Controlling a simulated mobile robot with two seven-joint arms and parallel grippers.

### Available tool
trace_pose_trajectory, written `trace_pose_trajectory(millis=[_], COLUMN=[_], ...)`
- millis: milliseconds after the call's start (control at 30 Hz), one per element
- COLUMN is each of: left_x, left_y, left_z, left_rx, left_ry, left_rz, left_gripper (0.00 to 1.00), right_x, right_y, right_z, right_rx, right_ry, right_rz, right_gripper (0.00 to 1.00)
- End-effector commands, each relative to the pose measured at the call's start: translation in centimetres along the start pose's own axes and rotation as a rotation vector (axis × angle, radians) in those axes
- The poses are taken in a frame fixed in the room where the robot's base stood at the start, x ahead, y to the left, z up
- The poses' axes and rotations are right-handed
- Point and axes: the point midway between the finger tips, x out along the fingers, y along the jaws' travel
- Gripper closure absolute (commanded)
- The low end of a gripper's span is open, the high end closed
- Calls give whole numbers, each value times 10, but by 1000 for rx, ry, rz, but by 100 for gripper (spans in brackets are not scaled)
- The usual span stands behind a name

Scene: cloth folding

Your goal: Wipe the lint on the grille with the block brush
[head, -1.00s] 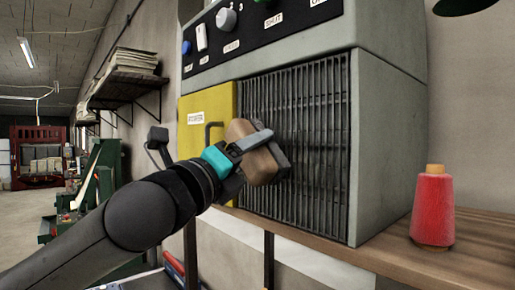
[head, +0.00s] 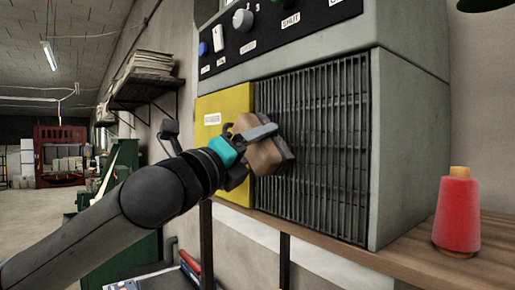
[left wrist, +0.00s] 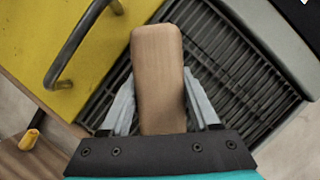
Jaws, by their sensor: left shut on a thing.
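My left gripper (head: 250,146) is shut on the block brush (head: 264,157), a brown wooden block with a dark bristle side. The bristle side faces the grille (head: 330,130), a dark slatted panel on the grey machine. The brush is at the grille's left part, close against it; I cannot tell for sure that the bristles touch. In the left wrist view the wooden block (left wrist: 157,75) sits between the two fingers with the grille (left wrist: 225,75) behind it. Lint cannot be made out on the slats. My right gripper is not in view.
A yellow door (head: 212,115) with a dark handle (left wrist: 70,50) adjoins the grille on the left. A control panel (head: 275,30) is above. A red thread spool (head: 457,215) stands on the wooden shelf (head: 490,250) at right. The grille's right part is clear.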

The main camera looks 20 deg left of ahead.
Motion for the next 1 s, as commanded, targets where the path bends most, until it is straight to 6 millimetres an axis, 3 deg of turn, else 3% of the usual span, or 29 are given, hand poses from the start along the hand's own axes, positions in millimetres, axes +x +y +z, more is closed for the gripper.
trace_pose_trajectory(millis=[233, 1000], left_x=[-4, -17], left_y=[-18, -47], left_z=[-16, -44], left_rx=[1, 0], left_ry=[2, 3], left_rz=[-7, -6], left_gripper=[82, 82], right_x=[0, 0], right_y=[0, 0], right_z=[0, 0], right_rx=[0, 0], right_ry=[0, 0], right_rz=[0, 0], right_gripper=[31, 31])
